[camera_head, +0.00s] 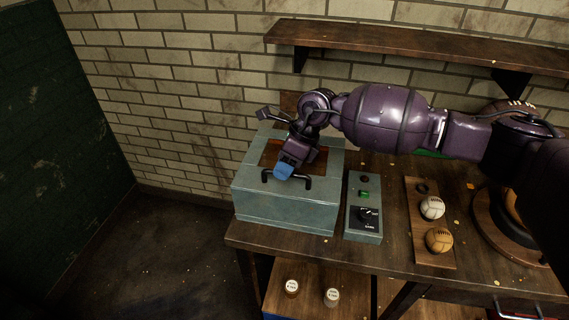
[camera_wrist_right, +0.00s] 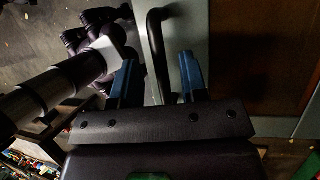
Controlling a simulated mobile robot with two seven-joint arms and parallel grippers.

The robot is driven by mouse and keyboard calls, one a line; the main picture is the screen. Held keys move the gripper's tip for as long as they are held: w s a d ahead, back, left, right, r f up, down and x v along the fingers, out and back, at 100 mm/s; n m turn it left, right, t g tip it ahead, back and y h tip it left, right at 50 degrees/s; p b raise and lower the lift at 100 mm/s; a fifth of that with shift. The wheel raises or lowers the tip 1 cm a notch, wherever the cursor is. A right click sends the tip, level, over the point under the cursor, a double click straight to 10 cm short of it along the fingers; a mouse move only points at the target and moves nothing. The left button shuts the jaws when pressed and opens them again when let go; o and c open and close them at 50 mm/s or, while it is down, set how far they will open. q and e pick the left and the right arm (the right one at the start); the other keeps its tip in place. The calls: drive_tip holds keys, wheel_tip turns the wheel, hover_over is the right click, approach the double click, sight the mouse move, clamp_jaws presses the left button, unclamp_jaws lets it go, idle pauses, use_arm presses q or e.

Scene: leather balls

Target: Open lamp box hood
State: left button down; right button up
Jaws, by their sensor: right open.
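The lamp box (camera_head: 285,210) is a grey-green box at the left end of the wooden bench, with a brown window in its sloping hood (camera_head: 328,168). The hood appears down on the box. A black bar handle (camera_head: 304,183) is on the hood's front edge. My right gripper (camera_head: 284,171) is at the handle, pointing down. In the right wrist view its two blue fingers (camera_wrist_right: 158,78) are open, one on each side of the handle (camera_wrist_right: 154,40), with gaps visible. My left gripper is not in view.
Right of the box stands a control box (camera_head: 364,225) with a green button and a dial. Further right, two balls (camera_head: 432,208) sit on a wooden board (camera_head: 421,235). A wall shelf (camera_head: 420,48) runs above. Two small jars (camera_head: 332,297) stand on a lower shelf.

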drive_tip(key=shift+f, duration=0.15)
clamp_jaws()
idle(0.4)
